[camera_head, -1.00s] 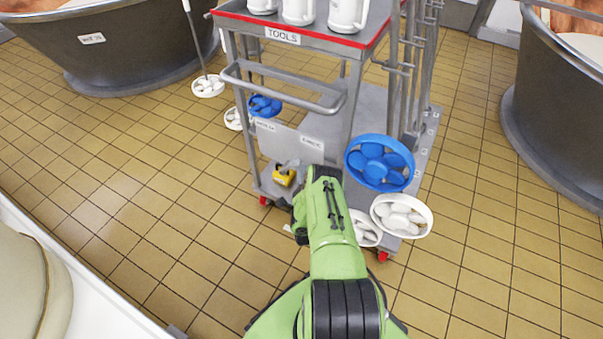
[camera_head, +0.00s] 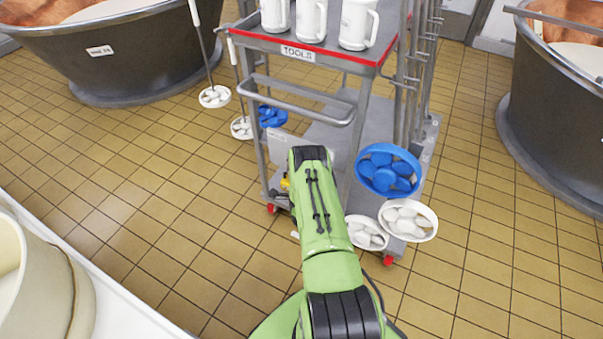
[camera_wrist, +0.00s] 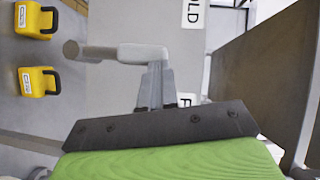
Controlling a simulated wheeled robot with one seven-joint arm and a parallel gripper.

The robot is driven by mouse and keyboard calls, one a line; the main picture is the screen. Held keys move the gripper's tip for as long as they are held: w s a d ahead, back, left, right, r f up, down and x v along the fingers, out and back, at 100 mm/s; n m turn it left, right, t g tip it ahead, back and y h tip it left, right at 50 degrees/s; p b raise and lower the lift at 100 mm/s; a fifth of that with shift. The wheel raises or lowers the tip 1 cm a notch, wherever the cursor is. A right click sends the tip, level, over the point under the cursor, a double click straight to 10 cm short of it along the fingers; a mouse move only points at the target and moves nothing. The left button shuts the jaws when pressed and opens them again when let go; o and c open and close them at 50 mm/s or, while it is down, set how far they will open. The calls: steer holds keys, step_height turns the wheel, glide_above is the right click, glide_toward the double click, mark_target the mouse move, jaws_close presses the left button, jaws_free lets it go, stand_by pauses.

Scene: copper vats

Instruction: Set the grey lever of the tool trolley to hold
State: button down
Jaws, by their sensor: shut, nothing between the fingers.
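The tool trolley (camera_head: 315,50) stands ahead, with a red-edged top and a TOOLS label. In the head view my arm hides its grey lever and my gripper. In the wrist view the grey lever (camera_wrist: 115,52) lies roughly level across the picture, its round knob to the left. My gripper (camera_wrist: 153,72) points up at the lever's right part from below, shut and empty; I cannot tell whether it touches. A label ending in LD (camera_wrist: 192,12) is above right of the lever. A partly hidden label starting with F (camera_wrist: 187,99) is below right.
Two yellow items with black handles (camera_wrist: 38,82) sit left of the lever panel. White jugs (camera_head: 357,22) stand on the trolley top. Blue (camera_head: 389,171) and white (camera_head: 408,220) round tool heads hang at its right side. Copper vats stand left (camera_head: 110,60) and right (camera_head: 560,120).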

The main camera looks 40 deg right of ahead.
steer(key=w+a+n+g+p, duration=0.1)
steer(key=w+a+n+g, duration=0.1)
steer(key=w, duration=0.5)
steer(key=shift+a+n+g+y, duration=0.2)
steer(key=shift+n+g+y, duration=0.1)
steer(key=shift+n+g, duration=0.5)
steer(key=shift+f, duration=0.1)
